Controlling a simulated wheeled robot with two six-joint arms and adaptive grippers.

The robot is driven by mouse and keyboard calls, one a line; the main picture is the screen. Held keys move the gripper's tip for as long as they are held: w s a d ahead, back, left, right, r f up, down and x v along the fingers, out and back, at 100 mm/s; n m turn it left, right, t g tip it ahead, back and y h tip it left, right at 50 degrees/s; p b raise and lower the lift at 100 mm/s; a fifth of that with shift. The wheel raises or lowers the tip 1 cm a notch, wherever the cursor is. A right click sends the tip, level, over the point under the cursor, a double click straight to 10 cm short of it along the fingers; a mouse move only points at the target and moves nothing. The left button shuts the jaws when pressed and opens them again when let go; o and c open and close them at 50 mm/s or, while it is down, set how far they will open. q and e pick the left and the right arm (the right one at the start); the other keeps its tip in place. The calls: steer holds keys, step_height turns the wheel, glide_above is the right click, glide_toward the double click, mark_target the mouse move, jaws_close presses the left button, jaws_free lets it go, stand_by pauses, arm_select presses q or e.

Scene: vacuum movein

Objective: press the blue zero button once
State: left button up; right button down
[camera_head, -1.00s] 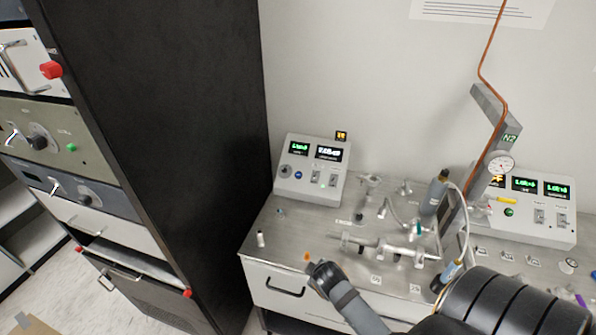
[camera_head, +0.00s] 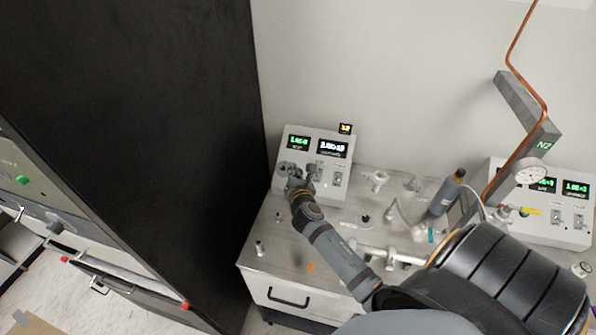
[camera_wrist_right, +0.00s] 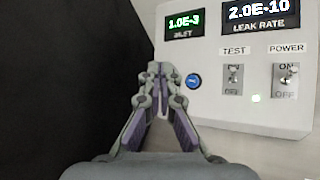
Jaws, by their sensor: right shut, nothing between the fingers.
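The blue zero button (camera_wrist_right: 193,81) is a small round button on the white leak-detector panel (camera_wrist_right: 213,107), below the INLET display. In the right wrist view my right gripper (camera_wrist_right: 159,69) is shut and empty, its fingertips just left of the button. I cannot tell if the tips touch the panel. In the head view the right gripper (camera_head: 294,174) is in front of the lower left of the panel (camera_head: 325,195) and hides the button. My left gripper is not in view.
A TEST switch (camera_wrist_right: 233,77) and a POWER switch (camera_wrist_right: 286,77) are right of the button. A tall black cabinet (camera_head: 165,130) stands close on the left. Metal fittings (camera_head: 376,181) stand on the bench, right of my arm.

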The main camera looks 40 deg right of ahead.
steer(key=d+f+b, duration=0.1)
steer(key=f+b, duration=0.1)
steer(key=w+d+f+b, duration=0.1)
steer(key=f+b, duration=0.1)
steer(key=w+f+b, duration=0.1)
steer(key=b, duration=0.1)
steer(key=shift+w+d+f+b, duration=0.25)
steer(key=shift+d+f+b, duration=0.05)
steer(key=shift+d+f, duration=0.1)
steer(key=shift+w+d+f+b, duration=0.5)
steer(key=shift+w+d+f, duration=0.1)
steer(key=shift+f, duration=0.15)
steer(key=shift+f, duration=0.1)
stand_by(0.6)
steer(key=shift+w+d+f, duration=0.1)
steer(key=shift+d+f, duration=0.1)
